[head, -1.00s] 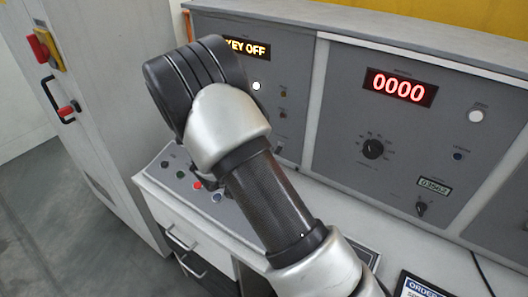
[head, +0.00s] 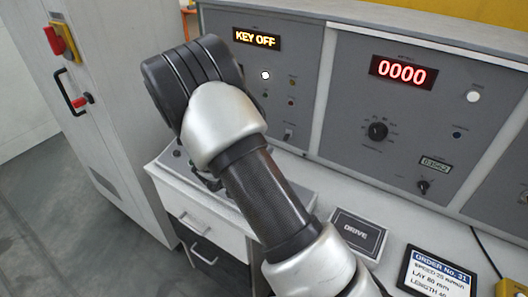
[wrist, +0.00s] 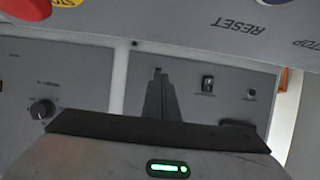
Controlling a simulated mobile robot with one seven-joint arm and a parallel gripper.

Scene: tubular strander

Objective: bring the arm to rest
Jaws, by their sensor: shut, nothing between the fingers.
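My arm fills the middle of the head view, rising from the bottom edge to a dark rounded joint at upper left. My gripper is hidden behind the arm there. In the wrist view my gripper (wrist: 158,76) is shut, its dark fingers together and empty. Its tips stand in front of a grey panel (wrist: 215,108) with a small switch, and I cannot tell how far away that panel is.
The control panel (head: 410,124) shows "KEY OFF" (head: 256,39) and "0000" (head: 401,72). A grey cabinet (head: 105,120) with a red handle stands left. A "DRIVE" plate (head: 357,236) and an order tablet (head: 437,276) lie on the desk. RESET lettering (wrist: 240,25) shows in the wrist view.

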